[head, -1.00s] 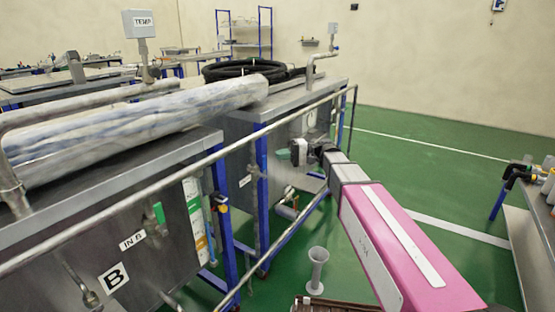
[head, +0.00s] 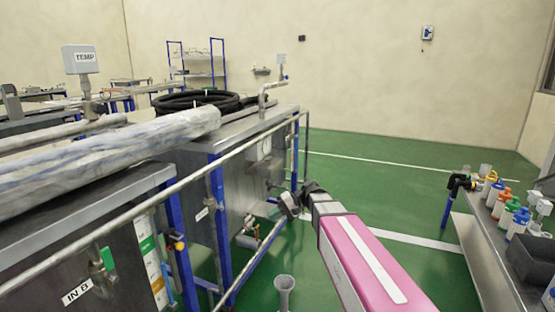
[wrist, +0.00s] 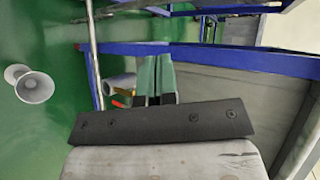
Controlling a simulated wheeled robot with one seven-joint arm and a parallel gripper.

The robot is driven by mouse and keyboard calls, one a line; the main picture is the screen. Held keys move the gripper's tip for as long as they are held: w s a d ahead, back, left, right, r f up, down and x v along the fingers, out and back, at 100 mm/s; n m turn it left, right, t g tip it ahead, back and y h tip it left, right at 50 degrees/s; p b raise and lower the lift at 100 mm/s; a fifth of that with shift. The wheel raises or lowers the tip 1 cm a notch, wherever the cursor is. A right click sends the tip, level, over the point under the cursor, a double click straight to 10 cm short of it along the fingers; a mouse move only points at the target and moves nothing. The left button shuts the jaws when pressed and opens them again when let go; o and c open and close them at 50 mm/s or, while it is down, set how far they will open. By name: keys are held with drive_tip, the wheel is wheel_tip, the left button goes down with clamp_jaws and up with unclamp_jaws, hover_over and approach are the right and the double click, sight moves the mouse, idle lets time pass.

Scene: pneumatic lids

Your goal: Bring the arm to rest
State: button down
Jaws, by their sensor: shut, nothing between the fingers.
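My arm, with a pink link, reaches forward from the bottom right of the head view. My gripper (head: 289,205) is at its far end, small and partly hidden behind my wrist, close to the front of the steel tanks and their long rail. In the wrist view the two green fingers of my gripper (wrist: 156,75) are side by side and together, with nothing seen between them. The dark bar of the gripper body hides what lies just below the fingers.
A steel tank (head: 65,205) with a grey rail (head: 165,192) runs along the left. A grey funnel-topped stand (head: 284,290) is on the floor near my arm. A bench (head: 484,262) with several bottles stands at right.

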drive_tip(key=s+d+f+t+h, duration=0.1)
drive_tip(key=s+d+f+h, duration=0.5)
drive_tip(key=d+f, duration=0.2)
drive_tip(key=s+d+f+m+t+h, duration=0.1)
drive_tip(key=s+d+f+h, duration=0.5)
drive_tip(key=d, duration=0.7)
wheel_tip(320, 180, down, 2)
drive_tip(key=shift+d+f+t, duration=0.15)
drive_tip(key=shift+f+t, duration=0.05)
drive_tip(key=shift+t, duration=0.5)
drive_tip(key=shift+s, duration=0.1)
